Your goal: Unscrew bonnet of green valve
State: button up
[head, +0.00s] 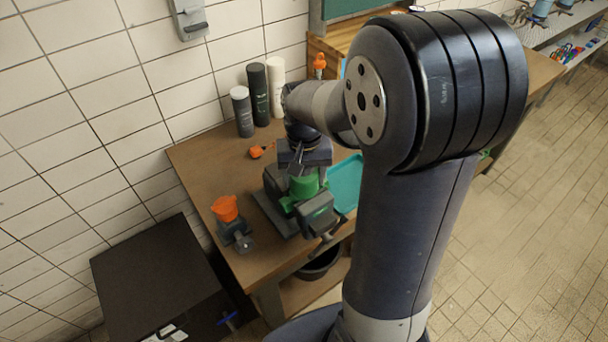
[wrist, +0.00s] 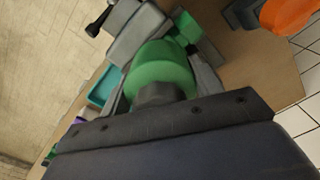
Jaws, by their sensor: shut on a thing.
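The green valve (head: 303,186) sits clamped in a grey vise (head: 318,212) on the wooden workbench. In the wrist view its round green body (wrist: 162,66) is large, with a dark grey hex bonnet (wrist: 160,94) on the near side. My gripper (head: 299,168) points down from above at the valve. In the wrist view its fingers are on both sides of the bonnet, shut on it. The gripper's own body hides the bonnet's near part, and in the head view the bonnet is mostly hidden.
An orange part (head: 225,208) stands in a grey holder at the bench's left front. A small orange item (head: 256,152) lies behind the vise. Dark and pale canisters (head: 258,95) stand by the tiled wall. A teal tray (head: 345,182) lies right of the vise.

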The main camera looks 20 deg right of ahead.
jog(key=shift+r, duration=0.45)
jog(key=shift+r, duration=0.35)
jog(key=shift+r, duration=0.15)
jog(key=shift+r, duration=2.85)
